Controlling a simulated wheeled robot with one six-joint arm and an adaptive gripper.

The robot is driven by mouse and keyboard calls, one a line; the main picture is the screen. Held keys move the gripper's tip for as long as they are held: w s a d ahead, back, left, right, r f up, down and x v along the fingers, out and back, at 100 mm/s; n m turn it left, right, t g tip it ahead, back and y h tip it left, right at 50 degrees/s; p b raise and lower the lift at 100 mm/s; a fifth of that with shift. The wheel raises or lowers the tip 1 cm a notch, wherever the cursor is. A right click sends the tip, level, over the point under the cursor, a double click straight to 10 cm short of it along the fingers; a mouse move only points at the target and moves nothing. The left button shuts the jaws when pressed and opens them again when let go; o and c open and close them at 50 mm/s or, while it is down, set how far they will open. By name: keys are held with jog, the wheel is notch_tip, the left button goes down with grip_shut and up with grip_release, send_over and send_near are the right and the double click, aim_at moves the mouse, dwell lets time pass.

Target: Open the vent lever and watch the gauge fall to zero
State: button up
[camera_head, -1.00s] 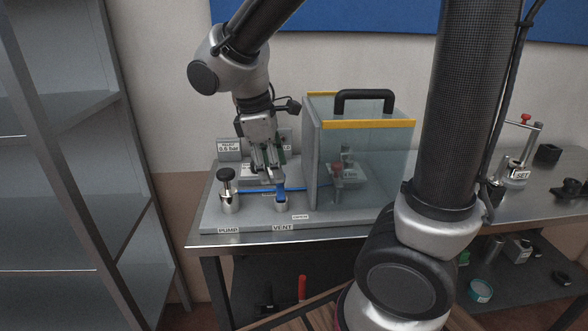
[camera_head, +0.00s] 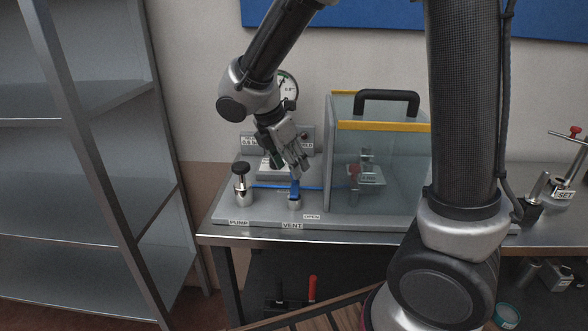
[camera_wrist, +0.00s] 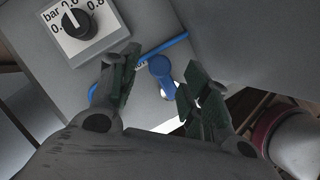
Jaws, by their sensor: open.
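The blue vent lever (camera_head: 295,188) stands on its metal fitting behind the VENT label. In the wrist view the blue lever (camera_wrist: 161,70) shows with its round end between the spread fingers. My gripper (camera_head: 301,170) is open, with its fingertips at the top of the lever. In the wrist view the green-padded fingers of my gripper (camera_wrist: 158,78) lie on either side of the lever, with gaps visible; whether either finger touches it I cannot tell. The gauge (camera_head: 291,84) on the back is partly hidden by my arm, and its needle cannot be read.
A black-topped pump (camera_head: 241,182) stands left of the lever. A clear chamber with a black handle (camera_head: 387,97) stands close on the right. A black knob (camera_wrist: 77,24) on a bar scale shows in the wrist view. A grey shelf (camera_head: 95,180) is at far left.

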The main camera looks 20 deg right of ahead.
jog(key=shift+x, duration=1.4)
jog(key=c, duration=1)
jog(key=shift+d+m, duration=0.15)
jog(key=shift+m, duration=0.25)
jog(key=m, duration=0.1)
jog(key=d+m+g, duration=0.1)
jog(key=m, duration=0.1)
jog(key=s+m+g, duration=0.1)
jog(key=shift+d+m, duration=0.25)
jog(key=shift+m, duration=0.05)
jog(key=shift+s+d+m+g, duration=0.15)
jog(key=shift+s+m+g, duration=0.15)
jog(key=shift+m, duration=0.55)
jog(key=shift+s+d+m+g, duration=0.25)
jog(key=shift+m+g, duration=0.1)
jog(key=shift+m, duration=0.45)
jog(key=shift+s+d+m+g, duration=0.1)
jog(key=shift+s+m+g, duration=0.2)
jog(key=shift+m, duration=0.55)
